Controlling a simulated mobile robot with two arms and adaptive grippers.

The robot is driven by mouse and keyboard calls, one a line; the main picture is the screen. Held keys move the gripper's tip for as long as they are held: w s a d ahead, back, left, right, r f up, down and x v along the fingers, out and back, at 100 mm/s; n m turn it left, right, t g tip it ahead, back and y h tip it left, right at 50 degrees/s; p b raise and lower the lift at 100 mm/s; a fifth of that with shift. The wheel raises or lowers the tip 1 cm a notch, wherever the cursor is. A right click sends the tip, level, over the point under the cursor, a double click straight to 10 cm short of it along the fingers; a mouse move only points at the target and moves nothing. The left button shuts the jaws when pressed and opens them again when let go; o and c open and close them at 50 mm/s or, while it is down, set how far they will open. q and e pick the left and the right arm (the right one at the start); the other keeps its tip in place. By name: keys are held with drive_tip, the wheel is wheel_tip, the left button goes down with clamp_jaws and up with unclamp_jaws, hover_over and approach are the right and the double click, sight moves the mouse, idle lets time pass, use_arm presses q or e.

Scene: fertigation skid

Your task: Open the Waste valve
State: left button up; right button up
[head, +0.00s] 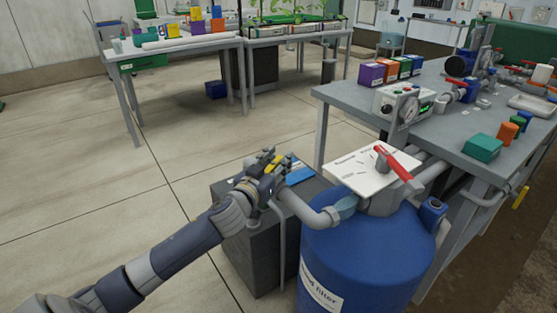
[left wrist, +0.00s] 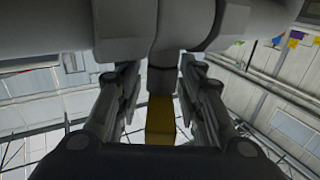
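A yellow valve handle (head: 278,163) sits on the grey pipework beside the blue filter tank, above a dark grey box. No Waste label is readable, so I cannot confirm that this is the Waste valve. My left gripper (head: 272,172) is at this handle and partly hides it in the head view. In the left wrist view, the yellow handle (left wrist: 160,120) lies between the two fingers of my left gripper (left wrist: 160,90). Gaps show on both sides, so the fingers look open around it. The grey valve body (left wrist: 165,30) is just beyond the fingertips. My right gripper is not in view.
The blue filter tank (head: 350,255) stands right of my left gripper, with a white plate (head: 350,170) and red lever (head: 400,163) on top. A grey pipe (head: 305,210) runs to it. A grey workbench (head: 450,120) is behind. The floor on the left is clear.

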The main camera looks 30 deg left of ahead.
use_arm(q)
drive_tip(key=shift+w, duration=0.35)
clamp_jaws()
